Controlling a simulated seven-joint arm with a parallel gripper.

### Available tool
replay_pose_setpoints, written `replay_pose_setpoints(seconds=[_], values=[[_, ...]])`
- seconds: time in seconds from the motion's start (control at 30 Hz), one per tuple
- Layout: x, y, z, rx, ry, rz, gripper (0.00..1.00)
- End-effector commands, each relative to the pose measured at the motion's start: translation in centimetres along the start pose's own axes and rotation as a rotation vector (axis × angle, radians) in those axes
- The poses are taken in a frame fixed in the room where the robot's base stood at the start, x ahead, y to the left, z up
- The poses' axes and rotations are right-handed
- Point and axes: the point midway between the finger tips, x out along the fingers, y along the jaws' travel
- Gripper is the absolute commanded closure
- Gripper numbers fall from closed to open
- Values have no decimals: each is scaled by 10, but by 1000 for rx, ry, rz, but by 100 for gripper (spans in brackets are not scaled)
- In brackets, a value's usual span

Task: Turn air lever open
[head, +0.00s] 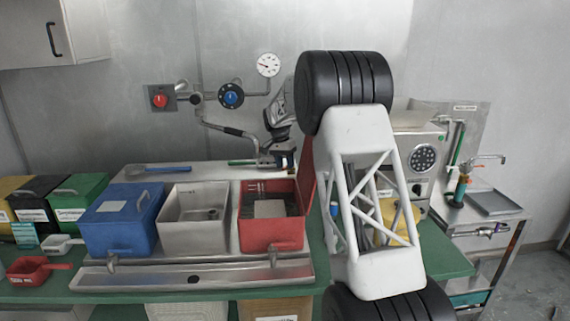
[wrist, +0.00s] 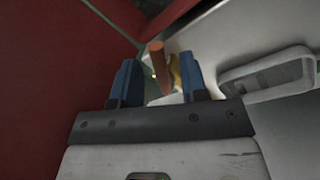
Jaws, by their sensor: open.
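My gripper (wrist: 158,64) shows in the wrist view with its two blue fingers apart. A short reddish-brown rod (wrist: 158,60), which looks like the air lever's handle, stands in the gap between the fingertips. A yellow brass-like part (wrist: 175,73) is just right of the rod, close to the right finger. I cannot tell whether either finger touches the rod.
A red surface (wrist: 55,70) fills the left of the wrist view, and a pale panel with a grey handle-like frame (wrist: 268,75) is at right. In the head view, blue (head: 120,222), grey (head: 185,242) and red (head: 270,236) bins stand left of my arm.

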Motion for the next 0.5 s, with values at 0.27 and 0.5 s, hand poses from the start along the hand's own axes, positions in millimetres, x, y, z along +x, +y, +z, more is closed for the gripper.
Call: replay_pose_setpoints(seconds=[0.27, 0.5], values=[[0, 0, 0, 0, 0, 0, 97], [0, 0, 0, 0, 0, 0, 100]])
